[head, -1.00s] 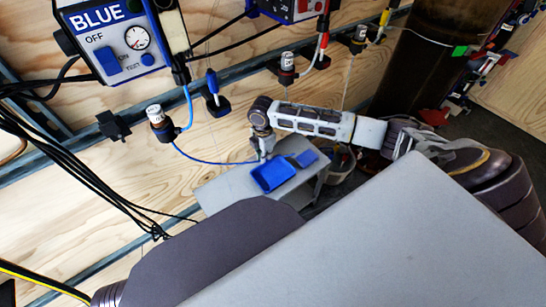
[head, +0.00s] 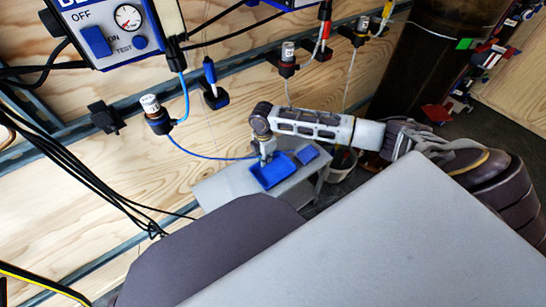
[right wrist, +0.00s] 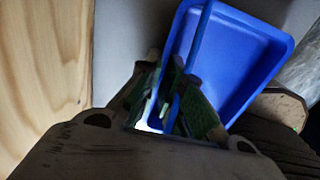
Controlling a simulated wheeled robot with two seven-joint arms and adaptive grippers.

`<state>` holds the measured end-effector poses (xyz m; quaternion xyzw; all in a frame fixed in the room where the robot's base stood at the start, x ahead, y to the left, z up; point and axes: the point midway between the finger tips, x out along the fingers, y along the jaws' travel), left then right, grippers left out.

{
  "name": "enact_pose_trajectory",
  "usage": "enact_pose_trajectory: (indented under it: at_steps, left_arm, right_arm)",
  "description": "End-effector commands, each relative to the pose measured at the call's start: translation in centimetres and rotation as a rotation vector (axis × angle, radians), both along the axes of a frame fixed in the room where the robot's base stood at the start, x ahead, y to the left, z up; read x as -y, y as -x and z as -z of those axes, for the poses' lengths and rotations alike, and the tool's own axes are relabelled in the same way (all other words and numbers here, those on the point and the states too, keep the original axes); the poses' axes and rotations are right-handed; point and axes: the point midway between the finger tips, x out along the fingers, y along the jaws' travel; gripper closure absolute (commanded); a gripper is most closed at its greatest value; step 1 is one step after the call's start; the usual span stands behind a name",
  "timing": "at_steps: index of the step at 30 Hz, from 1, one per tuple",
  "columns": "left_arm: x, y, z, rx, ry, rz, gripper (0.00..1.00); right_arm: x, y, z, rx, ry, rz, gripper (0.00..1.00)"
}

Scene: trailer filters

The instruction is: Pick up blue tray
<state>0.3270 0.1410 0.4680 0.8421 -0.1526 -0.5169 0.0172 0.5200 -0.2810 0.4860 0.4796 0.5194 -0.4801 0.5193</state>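The blue tray (head: 274,174) is a shallow open box on a small grey table. My right gripper (head: 265,156) points down at the tray's far left edge. In the right wrist view, the tray (right wrist: 235,62) fills the upper right and appears level. My right gripper's two green-and-dark fingers (right wrist: 168,82) stand apart, with the tray's near left edge at the gap between them. I see no clear contact on both sides. A thin blue strip (right wrist: 199,42) crosses over the tray in this view. My left gripper is not in view.
The grey table (head: 222,187) also holds a smaller blue piece (head: 308,154) right of the tray. A blue cable (head: 210,158) runs from a wall fitting toward the gripper. A bucket (head: 341,163) stands beside the table. The plywood wall (head: 160,185) is close behind.

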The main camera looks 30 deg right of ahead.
Motion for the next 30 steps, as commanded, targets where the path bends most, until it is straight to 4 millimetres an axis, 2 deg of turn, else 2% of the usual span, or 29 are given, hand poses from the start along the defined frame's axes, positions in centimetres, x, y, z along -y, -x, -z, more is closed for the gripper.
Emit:
enact_pose_trajectory:
  at_steps: [17,20,30]
  left_arm:
    - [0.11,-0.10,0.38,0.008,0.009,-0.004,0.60]
    - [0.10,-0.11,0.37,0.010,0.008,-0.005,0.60]
    - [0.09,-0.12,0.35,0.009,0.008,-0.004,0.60]
  right_arm:
    - [0.01,-0.01,0.45,0.000,0.000,0.000,0.92]
    - [0.01,-0.01,0.45,0.000,0.000,0.000,1.00]
    - [0.01,-0.01,0.44,0.001,0.000,0.000,1.00]
